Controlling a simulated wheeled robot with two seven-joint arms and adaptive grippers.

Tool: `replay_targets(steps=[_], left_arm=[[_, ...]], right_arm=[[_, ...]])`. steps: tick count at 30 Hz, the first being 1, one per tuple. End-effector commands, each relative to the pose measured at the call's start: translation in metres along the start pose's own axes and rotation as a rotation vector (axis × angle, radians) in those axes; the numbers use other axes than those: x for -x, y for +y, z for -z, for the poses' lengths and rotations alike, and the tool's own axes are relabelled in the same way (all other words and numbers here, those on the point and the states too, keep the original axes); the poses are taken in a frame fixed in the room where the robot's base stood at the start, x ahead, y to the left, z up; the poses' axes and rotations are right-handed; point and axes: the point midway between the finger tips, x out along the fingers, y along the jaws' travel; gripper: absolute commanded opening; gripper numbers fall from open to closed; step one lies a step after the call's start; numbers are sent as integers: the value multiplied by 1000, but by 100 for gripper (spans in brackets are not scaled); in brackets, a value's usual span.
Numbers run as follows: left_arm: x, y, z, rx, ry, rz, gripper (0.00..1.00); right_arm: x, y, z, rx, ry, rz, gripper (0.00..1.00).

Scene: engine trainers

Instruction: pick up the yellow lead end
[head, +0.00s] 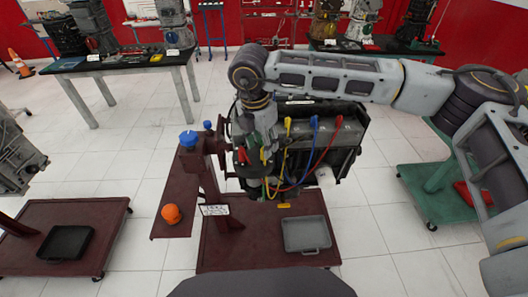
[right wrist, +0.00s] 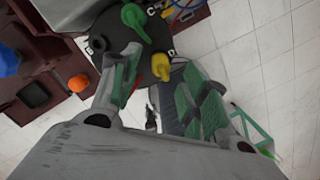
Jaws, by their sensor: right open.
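In the right wrist view the yellow lead end (right wrist: 161,67) is a short yellow boot at the rim of a black, lettered round cap (right wrist: 100,43). It lies between the fingers of my right gripper (right wrist: 158,92), which is open and points down at the cap. I cannot tell whether either finger touches it. In the head view the right gripper (head: 254,150) is over the left part of the engine (head: 345,138) and hides much of the cap. A yellow lead (head: 286,135) runs up the engine front. My left gripper is not in view.
A green lead end (right wrist: 134,18) is on the cap, close to the left finger. Blue (head: 314,135) and red (head: 326,150) leads cross the engine. A blue knob (head: 188,139) and an orange object (head: 171,214) are left of it. A grey tray (head: 306,234) lies below.

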Motion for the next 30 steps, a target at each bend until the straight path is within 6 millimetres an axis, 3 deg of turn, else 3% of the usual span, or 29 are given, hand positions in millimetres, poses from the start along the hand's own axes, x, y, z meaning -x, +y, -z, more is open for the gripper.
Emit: replay_targets(steps=[12,26,30], left_arm=[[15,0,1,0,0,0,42],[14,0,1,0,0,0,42],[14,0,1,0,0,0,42]], right_arm=[[-34,-1,-2,-1,0,0,45],[-36,-1,-2,-1,0,-1,45],[-36,-1,-2,0,0,-1,31]])
